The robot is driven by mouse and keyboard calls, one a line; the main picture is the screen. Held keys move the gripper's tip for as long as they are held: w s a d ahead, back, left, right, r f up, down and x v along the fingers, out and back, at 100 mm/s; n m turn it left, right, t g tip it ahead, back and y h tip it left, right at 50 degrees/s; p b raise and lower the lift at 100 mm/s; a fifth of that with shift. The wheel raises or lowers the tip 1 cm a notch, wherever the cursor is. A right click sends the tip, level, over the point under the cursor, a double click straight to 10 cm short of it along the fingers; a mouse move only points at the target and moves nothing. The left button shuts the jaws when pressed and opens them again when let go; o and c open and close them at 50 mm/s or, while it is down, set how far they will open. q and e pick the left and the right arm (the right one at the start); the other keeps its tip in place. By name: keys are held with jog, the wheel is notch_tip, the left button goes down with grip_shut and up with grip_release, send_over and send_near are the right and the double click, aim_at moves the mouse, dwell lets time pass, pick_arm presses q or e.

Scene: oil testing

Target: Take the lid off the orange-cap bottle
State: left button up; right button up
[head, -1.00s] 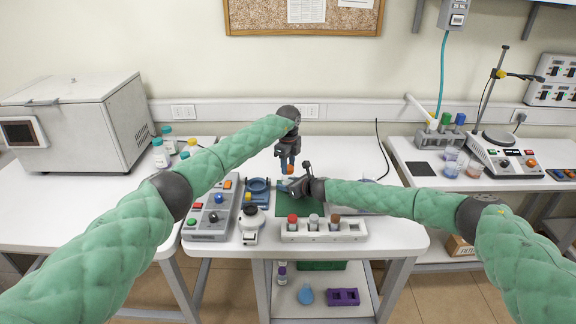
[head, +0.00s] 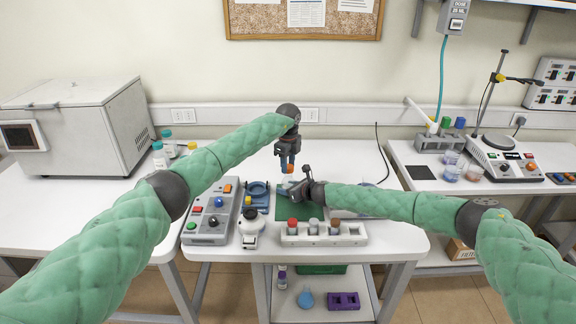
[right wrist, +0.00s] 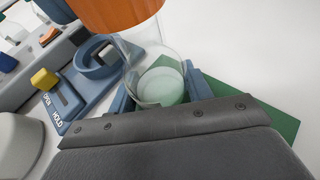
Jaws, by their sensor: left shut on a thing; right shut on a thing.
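My left gripper (head: 288,161) points straight down and is shut on the orange cap (head: 289,169), which shows just below its fingertips. The same orange cap (right wrist: 118,10) fills the top of the right wrist view, above the clear glass bottle (right wrist: 163,83). Pale liquid shows at the bottle's bottom. I cannot tell whether the cap still touches the bottle's rim. My right gripper (right wrist: 158,92) is shut on the bottle, with blue fingers on both sides of it. In the head view the right gripper mostly hides the bottle.
A green mat (head: 262,215) lies under the bottle. A blue holder device (head: 258,192) stands left of it. A white rack (head: 350,236) with several capped vials stands in front. A control box (head: 211,212) stands at the left. Free tabletop lies behind the grippers.

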pick_arm(q)
jog(key=shift+r, duration=2)
pick_arm(e)
jog(key=o, duration=1.4)
jog(key=shift+o, duration=0.2)
